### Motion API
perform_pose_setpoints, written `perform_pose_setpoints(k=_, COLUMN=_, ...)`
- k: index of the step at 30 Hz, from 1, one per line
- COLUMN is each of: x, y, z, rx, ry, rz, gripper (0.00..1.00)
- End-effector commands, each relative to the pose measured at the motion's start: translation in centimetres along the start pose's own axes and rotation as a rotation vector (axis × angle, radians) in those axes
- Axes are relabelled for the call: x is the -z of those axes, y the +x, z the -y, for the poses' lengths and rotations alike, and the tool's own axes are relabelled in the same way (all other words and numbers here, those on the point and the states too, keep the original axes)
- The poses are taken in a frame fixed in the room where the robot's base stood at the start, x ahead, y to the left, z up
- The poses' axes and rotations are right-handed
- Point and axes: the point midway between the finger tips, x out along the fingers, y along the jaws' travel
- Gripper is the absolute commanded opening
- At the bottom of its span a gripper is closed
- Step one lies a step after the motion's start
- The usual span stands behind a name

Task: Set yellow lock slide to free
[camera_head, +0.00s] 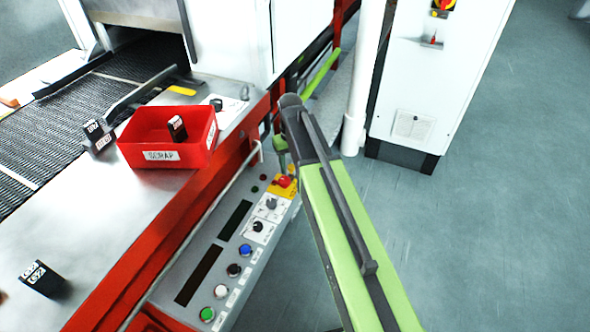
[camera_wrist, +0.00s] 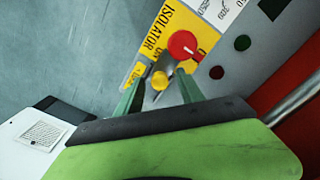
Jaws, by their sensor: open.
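The yellow lock slide (camera_wrist: 159,81) shows in the wrist view as a small round yellow knob on a grey slotted strip. It sits just below the red isolator knob (camera_wrist: 184,46) on the yellow ISOLATOR plate (camera_wrist: 153,38). The slide's end positions are too small to read. My gripper (camera_wrist: 160,70) is open, with one green finger on each side of the slide; I cannot tell whether either touches it. In the head view the red knob (camera_head: 284,181) sits at the panel's far end, and my gripper (camera_head: 281,150) is beside it, partly hidden by my arm.
The control panel (camera_head: 222,262) carries several buttons and rotary switches along the belt's red side. A red SCRAP bin (camera_head: 205,158) and black blocks (camera_head: 42,278) are on the metal surface. A white cabinet (camera_head: 430,75) stands behind. The floor (camera_head: 500,220) at right is clear.

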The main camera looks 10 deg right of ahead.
Motion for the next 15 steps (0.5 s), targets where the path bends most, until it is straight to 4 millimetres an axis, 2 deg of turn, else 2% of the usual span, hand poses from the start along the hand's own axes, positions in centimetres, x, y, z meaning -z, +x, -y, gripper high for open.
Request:
perform_pose_setpoints(k=4, x=-0.01, y=-0.16, z=-0.03, rx=0.0, ry=0.0, rz=0.0, gripper=0.45)
perform_pose_setpoints(k=12, x=-0.01, y=-0.16, z=-0.06, rx=0.0, ry=0.001, rz=0.0, gripper=0.1)
perform_pose_setpoints(k=15, x=-0.01, y=-0.15, z=-0.07, rx=0.0, ry=0.001, rz=0.0, gripper=0.0)
